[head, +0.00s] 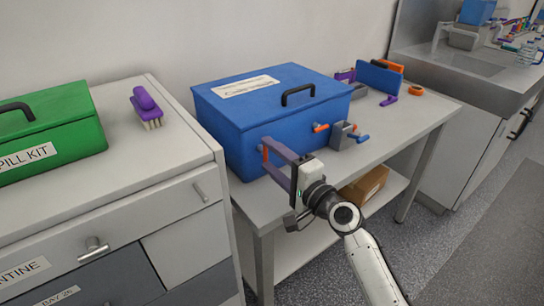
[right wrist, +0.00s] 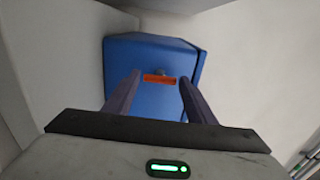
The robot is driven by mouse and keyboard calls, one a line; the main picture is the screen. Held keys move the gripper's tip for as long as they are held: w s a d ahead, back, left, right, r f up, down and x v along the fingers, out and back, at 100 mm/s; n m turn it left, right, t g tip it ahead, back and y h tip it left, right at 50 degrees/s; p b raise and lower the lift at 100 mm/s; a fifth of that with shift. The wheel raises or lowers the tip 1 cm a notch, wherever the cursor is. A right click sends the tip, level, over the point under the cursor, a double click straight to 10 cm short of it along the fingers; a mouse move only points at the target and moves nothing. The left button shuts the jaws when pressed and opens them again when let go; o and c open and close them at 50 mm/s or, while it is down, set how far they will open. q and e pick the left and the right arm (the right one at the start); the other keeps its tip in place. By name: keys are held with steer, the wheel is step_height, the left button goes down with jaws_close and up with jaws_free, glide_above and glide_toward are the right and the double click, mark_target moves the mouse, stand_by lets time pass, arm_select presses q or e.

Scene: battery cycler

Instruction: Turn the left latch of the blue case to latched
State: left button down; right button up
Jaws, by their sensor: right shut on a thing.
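The blue case (head: 225,135) stands closed on the grey table, its black handle (head: 298,94) on the lid. Its left latch is an orange bar (head: 265,154) on the front face. In the right wrist view the latch (right wrist: 160,79) lies across between the fingertips. My right gripper (head: 266,153) is shut on this latch, its two purple-grey fingers reaching in from the right and partly hiding the face around it. The right latch (head: 320,128), also orange, sticks out from the front face, apart from the gripper. My left gripper is not in view.
A grey fixture with a blue-tipped lever (head: 345,135) stands right of the case. A blue block (head: 379,78), purple and orange items and an orange ring (head: 416,90) lie behind it. A green spill kit (head: 60,135) and purple brush (head: 146,105) sit on the left cabinet.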

stand_by(0.4)
steer(key=o, duration=1)
steer(key=shift+o, duration=0.2)
steer(key=v, duration=1)
steer(key=shift+s+d+p, duration=0.15)
steer(key=shift+p, duration=0.15)
steer(key=s+d+f+n+g+h, duration=0.2)
steer(key=s+f+n, duration=0.1)
steer(key=s+f, duration=0.55)
steer(key=s+d+f+n+g+h, duration=0.1)
steer(key=s+d+f+n+h, duration=0.3)
steer(key=f, duration=0.8)
steer(key=s+d+f+n+g+h, duration=0.1)
steer(key=s+d+f+n, duration=0.1)
steer(key=s, duration=0.5)
steer(key=s+d+f+n+g+h, duration=0.1)
steer(key=s+f+n+g, duration=0.1)
steer(key=s+f+n, duration=0.2)
steer(key=s+f, duration=0.2)
steer(key=s, duration=0.2)
steer(key=shift+s+d+f, duration=0.3)
steer(key=shift+d, duration=0.1)
